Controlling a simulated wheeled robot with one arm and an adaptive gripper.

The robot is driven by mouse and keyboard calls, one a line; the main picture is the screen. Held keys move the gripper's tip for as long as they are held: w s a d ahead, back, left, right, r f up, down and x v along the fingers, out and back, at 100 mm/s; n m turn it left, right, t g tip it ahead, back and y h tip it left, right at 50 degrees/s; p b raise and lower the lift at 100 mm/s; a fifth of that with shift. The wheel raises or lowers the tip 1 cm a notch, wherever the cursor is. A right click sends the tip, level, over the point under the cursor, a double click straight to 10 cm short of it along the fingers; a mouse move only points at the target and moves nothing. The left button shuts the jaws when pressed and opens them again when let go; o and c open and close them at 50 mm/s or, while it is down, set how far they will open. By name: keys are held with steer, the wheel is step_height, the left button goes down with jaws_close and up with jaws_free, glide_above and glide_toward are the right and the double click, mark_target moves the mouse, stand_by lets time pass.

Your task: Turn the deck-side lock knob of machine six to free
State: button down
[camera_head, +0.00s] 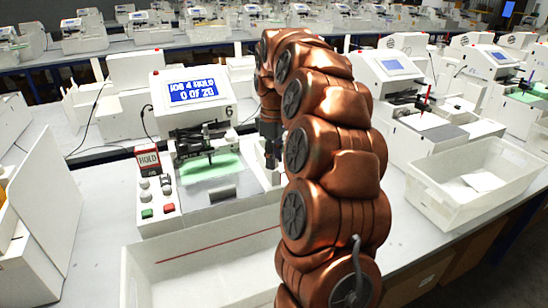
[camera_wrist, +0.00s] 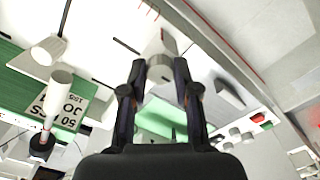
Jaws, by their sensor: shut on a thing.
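Machine six (camera_head: 192,88) stands in the middle of the head view, with a "6" beside its screen. The blue screen (camera_head: 192,90) reads "JOB 4 HOLD" and "0 OF 20". My gripper (camera_head: 271,158) is at the right side of its deck. In the wrist view, the two fingers (camera_wrist: 159,72) are shut on a pale grey knob (camera_wrist: 160,62), one finger on each side. The knob's lower part is partly hidden, and I cannot read its setting. In the head view my gripper and arm hide the knob. The green deck sheet (camera_head: 208,168) lies left of my gripper.
A red "HOLD" sign (camera_head: 148,160) stands at the machine's left, above a panel with knobs and green and red buttons (camera_head: 158,211). An empty white bin (camera_head: 200,270) is in front. Another bin (camera_head: 470,180) stands at right. Neighbouring machines flank both sides.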

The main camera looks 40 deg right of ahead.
steer(key=c, duration=0.9)
jaws_free()
steer(key=shift+o, duration=0.2)
steer(key=shift+r, duration=3.75)
